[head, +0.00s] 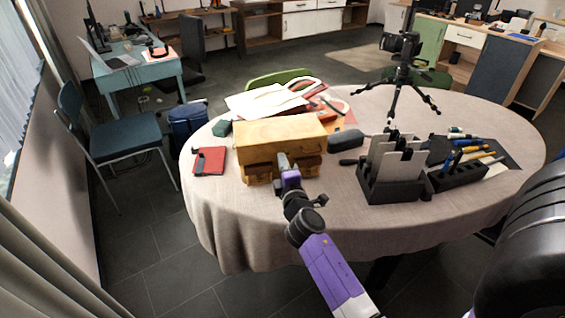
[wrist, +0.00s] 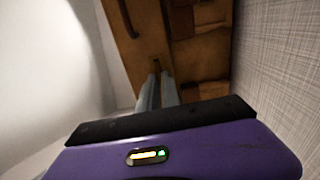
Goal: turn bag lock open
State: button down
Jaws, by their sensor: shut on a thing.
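The bag (head: 263,135) is a tan-orange leather case standing upright near the front edge of the table (head: 230,215), with pockets across its front. My gripper (head: 283,163) reaches it from the front, and its fingertips touch the middle of the bag's front. In the wrist view the bag (wrist: 195,50) fills the upper middle, turned on its side. There my gripper (wrist: 156,80) has its grey fingers close together on a small dark piece of the bag lock (wrist: 156,63). Most of the lock is hidden by the fingers.
A red notebook (head: 209,160) lies left of the bag. A dark case (head: 346,140) and a black organizer (head: 390,190) stand to its right. Papers (head: 265,102) lie behind it, and a camera on a tripod (head: 402,75) stands at the back.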

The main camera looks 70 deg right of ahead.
jog(key=c, duration=1.6)
grip_release()
jog(key=shift+o, duration=0.2)
jog(key=shift+a, duration=0.1)
jog(key=b+v, duration=0.2)
jog(key=v, duration=0.5)
jog(key=shift+s+a, duration=0.25)
